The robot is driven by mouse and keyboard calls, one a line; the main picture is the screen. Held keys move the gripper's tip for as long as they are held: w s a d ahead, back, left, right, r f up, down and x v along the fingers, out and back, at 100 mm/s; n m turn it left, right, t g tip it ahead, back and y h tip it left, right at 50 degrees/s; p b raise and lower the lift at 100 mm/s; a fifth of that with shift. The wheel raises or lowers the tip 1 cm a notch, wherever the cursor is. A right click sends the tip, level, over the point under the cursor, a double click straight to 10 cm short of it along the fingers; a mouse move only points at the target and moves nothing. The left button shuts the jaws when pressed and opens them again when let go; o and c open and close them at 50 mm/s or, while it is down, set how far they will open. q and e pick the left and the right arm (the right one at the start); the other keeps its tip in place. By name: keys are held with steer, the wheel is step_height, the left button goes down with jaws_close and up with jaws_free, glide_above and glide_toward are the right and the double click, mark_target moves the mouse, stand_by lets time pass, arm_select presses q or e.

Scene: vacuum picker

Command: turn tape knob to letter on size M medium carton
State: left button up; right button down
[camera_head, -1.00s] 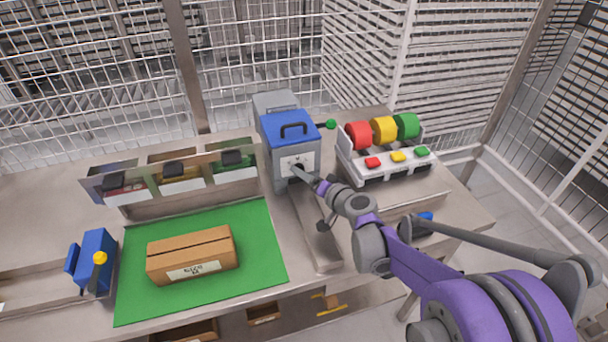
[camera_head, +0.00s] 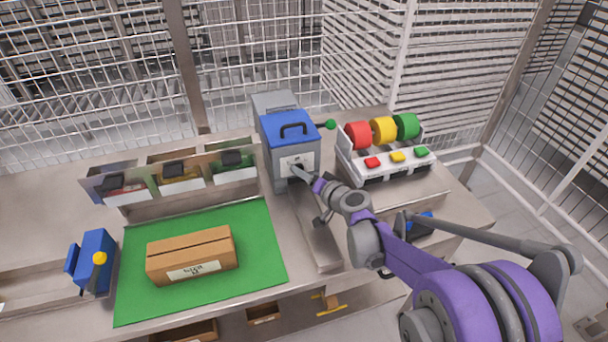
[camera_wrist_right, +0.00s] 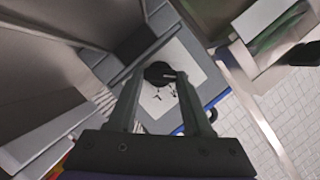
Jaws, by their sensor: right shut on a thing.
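The tape machine (camera_head: 288,150) is a grey box with a blue lid, a black handle and a green-tipped lever at the back of the bench. Its front has a white dial plate (camera_wrist_right: 160,108) with a dark knob (camera_wrist_right: 159,72). My right gripper (camera_head: 296,172) is shut on the knob; in the right wrist view its two fingers (camera_wrist_right: 158,82) stand on either side of it. The letter the knob points at is too small to read. The brown carton (camera_head: 192,256) lies closed on the green mat (camera_head: 262,275), with a white label whose letters are hard to read. My left gripper is not in view.
A rack with red, yellow and green rolls (camera_head: 383,130) and matching buttons stands right of the machine. Three bins (camera_head: 180,175) stand behind the mat. A blue device with a yellow knob (camera_head: 95,262) is at left. A metal chute (camera_head: 318,240) runs forward from the machine.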

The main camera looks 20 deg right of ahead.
steer(key=m, duration=0.1)
steer(key=m+y, duration=0.1)
steer(key=m, duration=0.1)
steer(key=shift+d+f+t+b, duration=0.1)
steer(key=shift+f+t+b, duration=0.2)
steer(key=shift+t, duration=0.1)
steer(key=shift+f+m+t+y+b, duration=0.1)
steer(key=shift+m+t+y+b, duration=0.35)
steer(key=shift+m, duration=0.6)
steer(key=shift+m+t+y+b, duration=0.35)
steer(key=shift+m+y+b, duration=0.1)
steer(key=shift+m, duration=0.6)
steer(key=shift+c, duration=1.6)
jaws_free()
steer(key=shift+s+d, duration=0.1)
steer(key=shift+s, duration=0.05)
steer(key=b+v, duration=0.1)
steer(key=v, duration=0.9)
steer(key=shift+s+d, duration=0.15)
steer(key=shift+s, duration=0.1)
